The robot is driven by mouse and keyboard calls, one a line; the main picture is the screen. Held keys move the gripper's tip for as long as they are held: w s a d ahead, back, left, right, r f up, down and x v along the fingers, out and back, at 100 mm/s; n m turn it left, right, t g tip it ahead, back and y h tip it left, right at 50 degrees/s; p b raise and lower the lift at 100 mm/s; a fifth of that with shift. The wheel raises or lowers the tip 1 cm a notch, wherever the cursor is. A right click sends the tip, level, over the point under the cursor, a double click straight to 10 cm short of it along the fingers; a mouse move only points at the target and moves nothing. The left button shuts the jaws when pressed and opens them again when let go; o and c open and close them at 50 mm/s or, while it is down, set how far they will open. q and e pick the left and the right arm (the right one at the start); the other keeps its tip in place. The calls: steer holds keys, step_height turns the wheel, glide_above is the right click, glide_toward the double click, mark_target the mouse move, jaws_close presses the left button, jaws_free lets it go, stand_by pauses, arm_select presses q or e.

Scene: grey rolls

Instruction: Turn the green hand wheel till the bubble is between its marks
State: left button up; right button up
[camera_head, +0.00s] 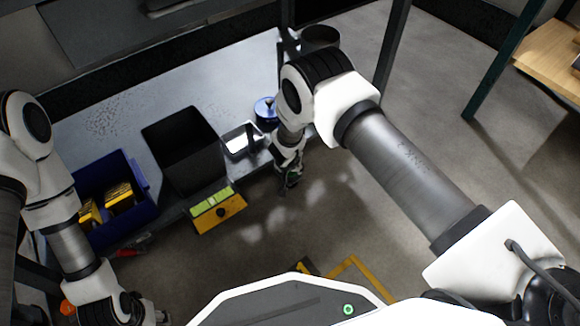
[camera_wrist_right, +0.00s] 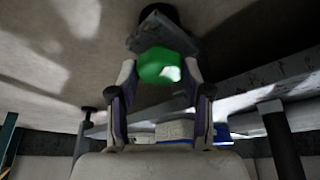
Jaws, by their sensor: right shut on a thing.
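The green hand wheel (camera_wrist_right: 160,66) sits between the two fingers of my right gripper (camera_wrist_right: 160,84) in the right wrist view, below a grey bracket. The gripper is shut on it. In the head view my right gripper (camera_head: 288,184) is at the front edge of the bench, and the wheel is mostly hidden by it. A yellow-orange block with a bright green vial (camera_head: 212,203) is at the bench front, left of this gripper. The bubble and its marks are too small to make out. My left gripper (camera_head: 152,314) is at the bottom left, and its fingers are unclear.
The grey bench (camera_head: 110,115) carries a black bin (camera_head: 182,148), a blue crate (camera_head: 143,172) with yellow items, a small white-topped tray (camera_head: 240,140) and a blue round object (camera_head: 265,110). Open floor lies in front.

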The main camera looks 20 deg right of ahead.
steer(key=shift+w+r, duration=0.1)
steer(key=o, duration=1.1)
steer(key=shift+o, duration=0.2)
